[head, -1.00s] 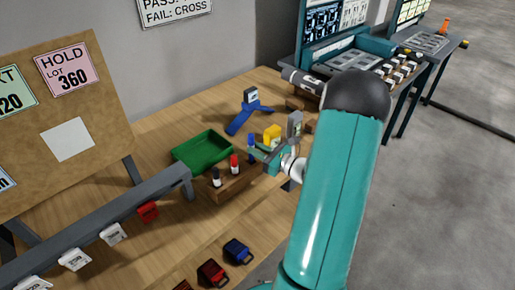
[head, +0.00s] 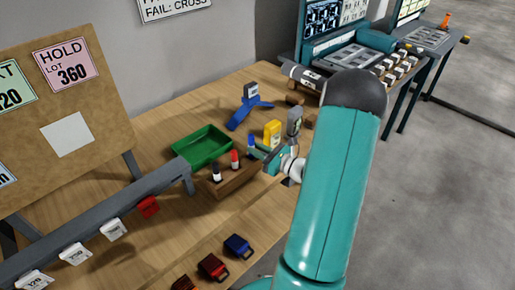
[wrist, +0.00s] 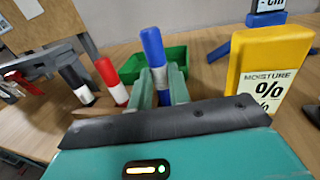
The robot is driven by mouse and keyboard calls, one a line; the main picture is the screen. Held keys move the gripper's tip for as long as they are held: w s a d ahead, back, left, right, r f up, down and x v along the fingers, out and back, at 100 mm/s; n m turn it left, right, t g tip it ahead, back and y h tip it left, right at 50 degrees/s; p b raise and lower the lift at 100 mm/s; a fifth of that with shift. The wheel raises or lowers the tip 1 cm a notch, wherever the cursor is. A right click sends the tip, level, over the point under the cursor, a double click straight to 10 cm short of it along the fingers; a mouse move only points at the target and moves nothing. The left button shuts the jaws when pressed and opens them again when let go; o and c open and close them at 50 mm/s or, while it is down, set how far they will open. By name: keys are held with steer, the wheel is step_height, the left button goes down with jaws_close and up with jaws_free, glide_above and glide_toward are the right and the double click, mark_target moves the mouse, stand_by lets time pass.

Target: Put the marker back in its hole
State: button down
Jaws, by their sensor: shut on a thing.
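A blue-capped marker (head: 251,142) stands upright at the right end of the wooden marker block (head: 228,184). My gripper (head: 262,154) is shut on it from the right side. In the wrist view the blue marker (wrist: 153,46) rises between my fingertips (wrist: 160,88), with its white barrel between them. Its lower end is hidden, so I cannot tell whether it is in a hole. A red-capped marker (head: 235,160) and a black-capped marker (head: 216,174) stand in the block to its left.
A green tray (head: 203,146) lies behind the block. A yellow moisture meter (head: 272,133) and a grey device (head: 294,122) stand close to my gripper. A blue stand (head: 249,106) is at the back. A grey rail (head: 100,217) with hanging tags is at left.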

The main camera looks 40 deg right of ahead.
steer(key=shift+f, duration=1)
steer(key=c, duration=1.2)
jaws_free()
steer(key=shift+c, duration=0.2)
steer(key=shift+s, duration=0.1)
steer(key=v, duration=1.3)
steer(key=shift+s, duration=0.3)
steer(key=shift+d, duration=0.1)
